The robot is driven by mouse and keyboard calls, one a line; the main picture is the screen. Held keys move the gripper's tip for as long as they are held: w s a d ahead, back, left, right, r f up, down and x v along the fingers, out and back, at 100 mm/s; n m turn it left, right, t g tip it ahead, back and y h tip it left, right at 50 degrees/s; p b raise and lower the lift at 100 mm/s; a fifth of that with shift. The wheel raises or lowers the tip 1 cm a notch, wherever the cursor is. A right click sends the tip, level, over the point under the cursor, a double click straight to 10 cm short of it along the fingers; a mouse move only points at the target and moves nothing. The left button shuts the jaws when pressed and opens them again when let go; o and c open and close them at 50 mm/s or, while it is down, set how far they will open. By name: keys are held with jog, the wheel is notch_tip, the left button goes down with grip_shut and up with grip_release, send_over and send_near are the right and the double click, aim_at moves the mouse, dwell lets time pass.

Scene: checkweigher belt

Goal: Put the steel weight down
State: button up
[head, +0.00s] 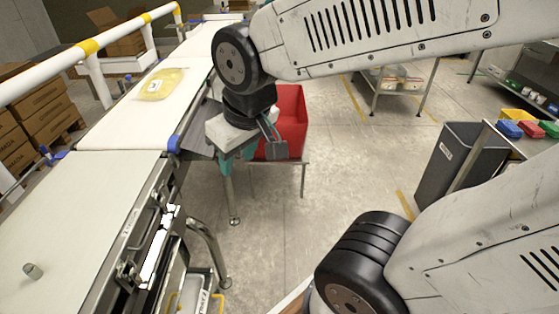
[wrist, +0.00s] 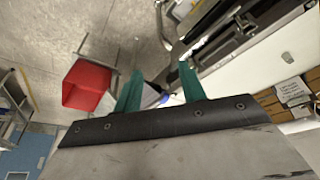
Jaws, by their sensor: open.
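The steel weight (head: 32,271) is a small grey cylinder. It stands on the near belt section (head: 80,205) at the lower left of the head view. My gripper (head: 226,164) has teal fingers and hangs beside the belt's right edge, well away from the weight. In the wrist view the two fingers of my gripper (wrist: 158,88) are apart with nothing held between them.
A yellowish bag (head: 161,84) lies on the farther belt section. A red bin (head: 292,112) stands behind my gripper and also shows in the wrist view (wrist: 87,86). A white and yellow guard rail (head: 92,47) runs along the belt's left side. A grey bin (head: 452,155) is at right.

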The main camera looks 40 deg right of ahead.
jog(key=s+d+r+m+g, duration=0.1)
jog(key=s+d+r+g, duration=0.1)
jog(key=s, duration=0.7)
jog(key=shift+s+d+r+m+g, duration=0.25)
jog(key=shift+s+d+m+g, duration=0.05)
jog(key=shift+d, duration=0.35)
jog(key=shift+c, duration=0.5)
dwell(3.6)
jog(key=shift+d, duration=0.15)
